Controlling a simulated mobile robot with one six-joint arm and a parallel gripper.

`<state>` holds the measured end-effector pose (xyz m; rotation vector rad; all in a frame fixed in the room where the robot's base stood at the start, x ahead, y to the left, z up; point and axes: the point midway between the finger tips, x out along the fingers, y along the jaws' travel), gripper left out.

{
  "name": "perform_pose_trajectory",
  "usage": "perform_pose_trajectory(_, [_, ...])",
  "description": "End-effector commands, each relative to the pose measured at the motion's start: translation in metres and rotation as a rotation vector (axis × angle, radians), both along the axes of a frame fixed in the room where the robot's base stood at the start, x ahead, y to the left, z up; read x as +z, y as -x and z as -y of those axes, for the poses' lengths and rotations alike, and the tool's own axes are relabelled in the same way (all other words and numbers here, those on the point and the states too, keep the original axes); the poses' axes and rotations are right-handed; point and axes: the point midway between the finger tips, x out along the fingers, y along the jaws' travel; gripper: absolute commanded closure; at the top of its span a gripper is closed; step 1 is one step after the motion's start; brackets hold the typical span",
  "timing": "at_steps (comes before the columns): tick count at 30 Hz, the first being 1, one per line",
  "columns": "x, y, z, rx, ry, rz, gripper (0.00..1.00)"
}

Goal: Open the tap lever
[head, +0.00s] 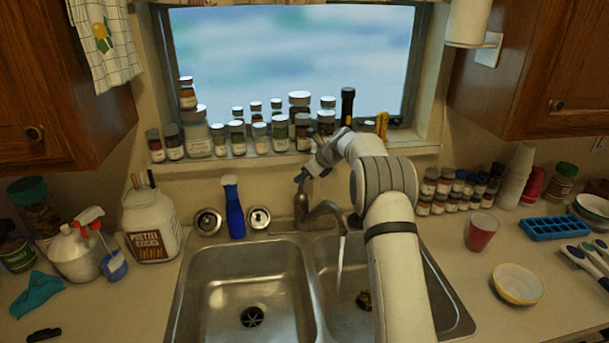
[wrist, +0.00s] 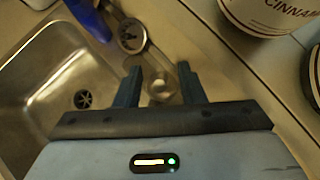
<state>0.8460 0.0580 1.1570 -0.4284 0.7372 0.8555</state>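The metal tap (head: 302,203) stands behind the double sink, its curved spout (head: 330,208) over the right basin. A pale stream of water (head: 340,262) falls from the spout. My gripper (head: 312,168) is at the top of the tap, by its lever, with my arm reaching over the right basin. In the wrist view my gripper (wrist: 158,72) has its two dark fingers apart. A grey metal part of the tap (wrist: 161,89) with a bright round spot shows between them. I cannot tell whether either finger touches it. The lever's exact angle is unclear.
A blue bottle (head: 234,208) stands left of the tap, between round metal strainers (head: 208,222). Several spice jars (head: 281,132) line the sill just behind my gripper. A red cup (head: 481,231) and yellow bowl (head: 517,284) are on the right counter. The left basin (head: 248,285) is empty.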

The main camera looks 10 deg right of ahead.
Motion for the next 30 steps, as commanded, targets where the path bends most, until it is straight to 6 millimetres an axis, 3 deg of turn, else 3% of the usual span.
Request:
perform_pose_trajectory(7, [0.008, 0.005, 0.007, -0.001, 0.001, 0.003, 0.64])
perform_pose_trajectory(19, [0.052, 0.032, 0.039, -0.001, 0.0, 0.002, 0.64])
perform_pose_trajectory(30, [0.057, 0.035, 0.042, -0.001, 0.0, 0.0, 0.64])
